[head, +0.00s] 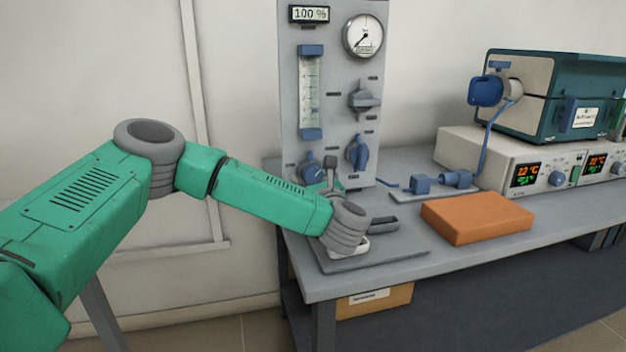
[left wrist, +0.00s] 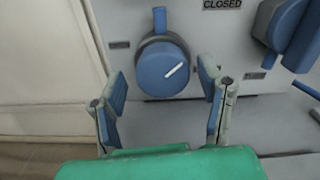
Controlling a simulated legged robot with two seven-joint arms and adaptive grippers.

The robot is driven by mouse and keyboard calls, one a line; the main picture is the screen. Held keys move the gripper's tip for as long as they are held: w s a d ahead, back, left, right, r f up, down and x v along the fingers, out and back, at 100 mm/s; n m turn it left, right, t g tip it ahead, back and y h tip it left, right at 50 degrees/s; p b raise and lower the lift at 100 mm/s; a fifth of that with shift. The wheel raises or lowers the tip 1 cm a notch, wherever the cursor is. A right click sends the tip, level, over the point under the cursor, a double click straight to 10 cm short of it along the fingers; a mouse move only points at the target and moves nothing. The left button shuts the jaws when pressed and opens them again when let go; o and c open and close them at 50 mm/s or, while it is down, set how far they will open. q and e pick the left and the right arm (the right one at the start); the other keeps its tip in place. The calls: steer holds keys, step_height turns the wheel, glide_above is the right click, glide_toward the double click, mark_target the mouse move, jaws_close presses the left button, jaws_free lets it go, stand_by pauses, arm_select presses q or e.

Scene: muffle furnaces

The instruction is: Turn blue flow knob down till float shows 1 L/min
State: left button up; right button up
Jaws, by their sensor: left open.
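The blue flow knob (head: 313,166) is low on the grey gas panel (head: 334,100). In the left wrist view the blue knob (left wrist: 163,68) has a white pointer line slanting to the upper right. My left gripper (left wrist: 162,78) is open, with one blue-padded finger to each side of the knob and a gap on both sides. In the head view the left gripper (head: 331,170) is mostly hidden behind its wrist, close to the knob. The flowmeter tube (head: 311,92) is above the knob; its float reading is too small to tell. My right gripper is out of view.
Another blue handle (head: 358,154) is right of the knob, below a grey selector (head: 364,100). A round gauge (head: 363,36) and a "100 %" display (head: 309,14) are above. An orange block (head: 477,217) and a furnace (head: 556,97) stand to the right on the bench.

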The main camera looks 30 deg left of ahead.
arm_select(q)
steer(key=shift+d+r, duration=0.1)
steer(key=shift+d, duration=0.15)
steer(key=shift+c, duration=1.2)
steer(key=shift+d, duration=0.2)
steer(key=c, duration=0.9)
steer(key=shift+a+m+p, duration=0.2)
steer(key=shift+m+p, duration=0.2)
steer(key=shift+m, duration=0.3)
steer(key=o, duration=1)
steer(key=shift+o, duration=0.7)
steer(key=shift+w, duration=0.1)
